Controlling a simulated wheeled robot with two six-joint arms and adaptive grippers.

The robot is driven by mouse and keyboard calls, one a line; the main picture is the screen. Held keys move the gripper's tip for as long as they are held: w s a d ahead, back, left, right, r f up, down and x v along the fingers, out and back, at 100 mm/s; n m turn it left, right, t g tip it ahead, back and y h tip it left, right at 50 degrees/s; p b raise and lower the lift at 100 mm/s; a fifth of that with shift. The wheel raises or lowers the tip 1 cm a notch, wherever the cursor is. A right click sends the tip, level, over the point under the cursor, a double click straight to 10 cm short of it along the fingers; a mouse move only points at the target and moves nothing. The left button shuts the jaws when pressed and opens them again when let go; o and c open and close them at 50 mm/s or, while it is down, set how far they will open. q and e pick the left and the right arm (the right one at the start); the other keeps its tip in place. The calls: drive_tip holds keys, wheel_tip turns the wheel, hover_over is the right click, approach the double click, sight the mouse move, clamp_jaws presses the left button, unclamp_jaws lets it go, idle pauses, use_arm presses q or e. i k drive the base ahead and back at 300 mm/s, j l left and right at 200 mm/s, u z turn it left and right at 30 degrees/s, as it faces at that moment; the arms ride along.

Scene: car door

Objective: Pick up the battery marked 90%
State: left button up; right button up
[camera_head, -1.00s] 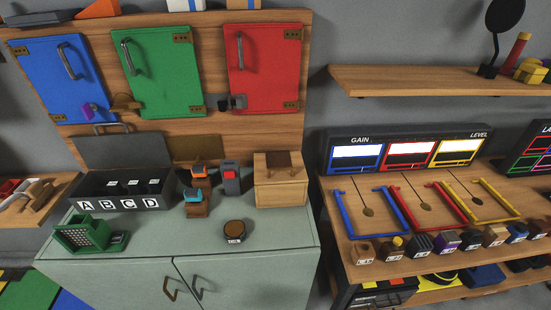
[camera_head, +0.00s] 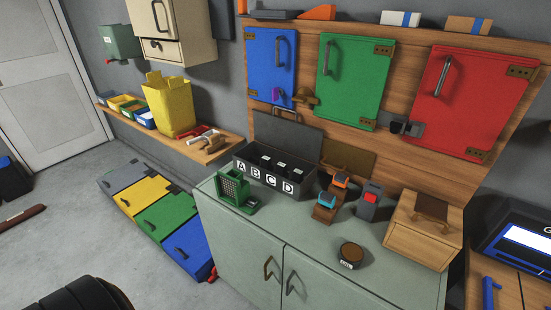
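No marking of 90% is readable in the head view, so I cannot tell which thing is that battery. A black open box (camera_head: 262,177) with the letters A, B, C and D on its front stands on the grey-green cabinet (camera_head: 310,238). Several small dark pieces with light tops sit in it; I cannot tell what they are. A green perforated device (camera_head: 231,190) stands left of the box's front. A small stand (camera_head: 325,207) with orange and blue pieces and a grey and red device (camera_head: 369,203) stand to its right. Neither gripper is in view.
A round brown-topped object (camera_head: 351,254) and a wooden box (camera_head: 424,234) are on the cabinet's right part. Blue (camera_head: 270,68), green (camera_head: 352,82) and red (camera_head: 470,95) doors hang behind. A yellow bin (camera_head: 170,107) stands on the left shelf. Coloured floor boxes (camera_head: 157,216) lie left of the cabinet.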

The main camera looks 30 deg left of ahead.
sight(281, 168)
drive_tip(key=u, duration=0.9)
drive_tip(key=k+j, duration=0.1)
drive_tip(key=j, duration=0.75)
drive_tip(key=k, duration=0.05)
